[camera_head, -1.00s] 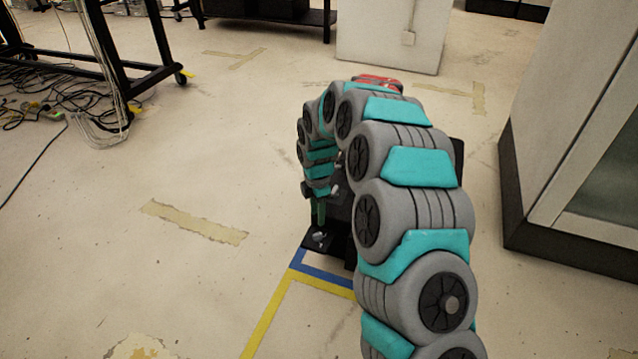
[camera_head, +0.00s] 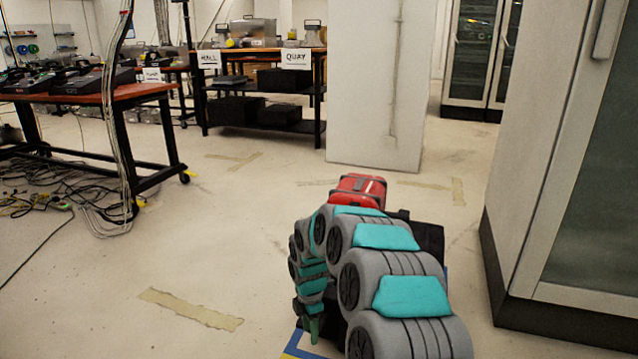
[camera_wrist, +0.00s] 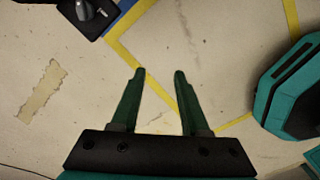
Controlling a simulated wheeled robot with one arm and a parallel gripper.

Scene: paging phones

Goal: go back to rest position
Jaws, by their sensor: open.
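My gripper (camera_wrist: 158,75) is open and empty in the wrist view, with two dark green fingers apart over the pale floor. In the head view my gripper (camera_head: 312,335) hangs low at the end of my curled grey and teal arm, above the floor near the blue and yellow tape. The fingertips are small there and partly cut by my arm.
A red case (camera_head: 358,190) shows just beyond my arm. A cabinet (camera_head: 560,200) stands close on the right, a white pillar (camera_head: 375,90) ahead. A table with phones (camera_head: 90,95) and floor cables (camera_head: 40,195) are at left. Floor at centre left is clear.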

